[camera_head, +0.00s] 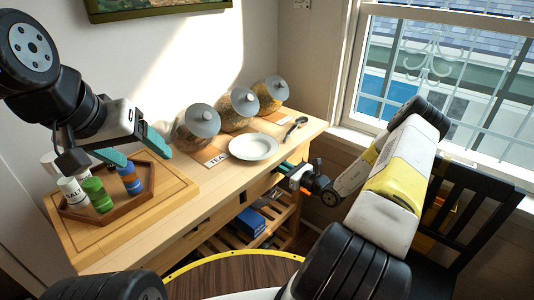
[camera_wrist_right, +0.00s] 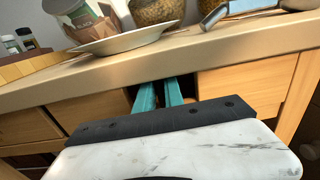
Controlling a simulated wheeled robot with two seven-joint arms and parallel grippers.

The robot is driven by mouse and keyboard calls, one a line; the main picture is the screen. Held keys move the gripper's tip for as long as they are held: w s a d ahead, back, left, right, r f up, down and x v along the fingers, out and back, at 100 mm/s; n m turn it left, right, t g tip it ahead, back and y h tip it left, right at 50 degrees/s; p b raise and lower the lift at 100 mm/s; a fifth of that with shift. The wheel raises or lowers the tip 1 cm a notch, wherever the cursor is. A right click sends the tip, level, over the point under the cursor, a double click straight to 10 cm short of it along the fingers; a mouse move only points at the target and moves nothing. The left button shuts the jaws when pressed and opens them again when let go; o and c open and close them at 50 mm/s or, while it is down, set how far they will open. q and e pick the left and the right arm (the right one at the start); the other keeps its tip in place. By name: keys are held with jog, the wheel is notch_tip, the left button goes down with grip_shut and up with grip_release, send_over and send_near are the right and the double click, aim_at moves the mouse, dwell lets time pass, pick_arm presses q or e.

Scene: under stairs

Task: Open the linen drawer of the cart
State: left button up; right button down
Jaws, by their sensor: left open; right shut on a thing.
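The wooden cart (camera_head: 290,137) stands against the wall, with drawer fronts below its top. My right gripper (camera_head: 287,170) is at the right-hand part of the cart front, just under the top edge. In the right wrist view its teal fingers (camera_wrist_right: 160,94) are close together and reach into a dark opening beside a light wood drawer front (camera_wrist_right: 247,84). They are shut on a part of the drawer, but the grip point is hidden. No linen label is readable. My left gripper (camera_head: 138,157) is open and empty above the cart's left end.
On the cart top are a tray (camera_head: 108,211) with several small containers, glass jars (camera_head: 238,108) with grey lids, a white plate (camera_head: 253,146) and a spoon (camera_head: 295,127). A round table (camera_head: 230,278) is in front. A black chair (camera_head: 465,205) stands at right.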

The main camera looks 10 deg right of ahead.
jog(key=v, duration=2.3)
jog(key=shift+s+d, duration=0.25)
jog(key=c, duration=1.4)
grip_release()
jog(key=shift+c, duration=0.2)
jog(key=v, duration=0.8)
jog(key=shift+w+a, duration=0.1)
